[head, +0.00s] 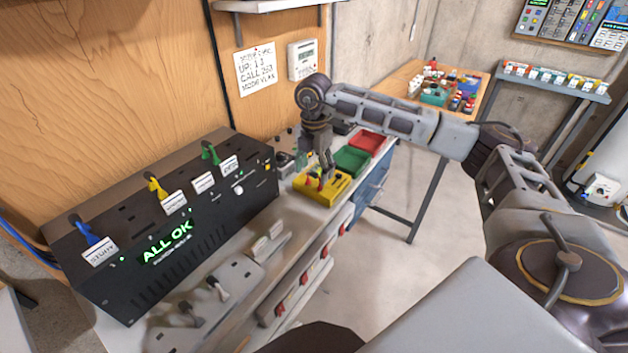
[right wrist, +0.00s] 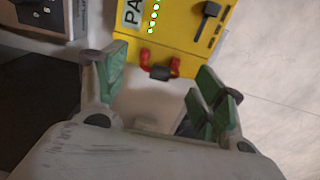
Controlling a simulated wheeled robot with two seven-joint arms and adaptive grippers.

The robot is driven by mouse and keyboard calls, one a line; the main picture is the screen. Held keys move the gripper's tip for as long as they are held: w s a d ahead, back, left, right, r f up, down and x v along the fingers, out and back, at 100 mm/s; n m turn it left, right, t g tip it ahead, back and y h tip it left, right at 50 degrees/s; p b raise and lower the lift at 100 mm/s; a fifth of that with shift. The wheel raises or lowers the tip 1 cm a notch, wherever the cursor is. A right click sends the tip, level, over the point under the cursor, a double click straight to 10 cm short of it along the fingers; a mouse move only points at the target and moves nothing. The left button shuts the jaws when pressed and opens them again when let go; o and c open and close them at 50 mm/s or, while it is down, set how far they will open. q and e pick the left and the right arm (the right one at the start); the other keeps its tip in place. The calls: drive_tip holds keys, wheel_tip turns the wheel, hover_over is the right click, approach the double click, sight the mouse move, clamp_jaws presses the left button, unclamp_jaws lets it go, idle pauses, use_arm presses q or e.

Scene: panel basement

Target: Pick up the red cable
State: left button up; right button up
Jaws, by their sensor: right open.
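A small red cable part (right wrist: 146,57) with a black middle piece shows at the near edge of a yellow panel box (right wrist: 188,28) in the right wrist view. In the head view the yellow box (head: 337,187) stands on the bench, with small red parts (head: 313,184) on it below my right gripper. My right gripper (head: 322,172) points down over the box. In the right wrist view my right gripper (right wrist: 162,82) is open, its green-padded fingers apart on either side of the red part, with nothing held. My left gripper is not in view.
A black box (head: 190,245) with a lit "ALL OK" display and blue, yellow and green plugs stands left on the bench. Green (head: 352,160) and red (head: 369,142) trays lie beyond the yellow box. A wooden table (head: 400,78) with small items is further back. Floor to the right is clear.

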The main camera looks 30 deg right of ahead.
drive_tip(key=shift+f, duration=1)
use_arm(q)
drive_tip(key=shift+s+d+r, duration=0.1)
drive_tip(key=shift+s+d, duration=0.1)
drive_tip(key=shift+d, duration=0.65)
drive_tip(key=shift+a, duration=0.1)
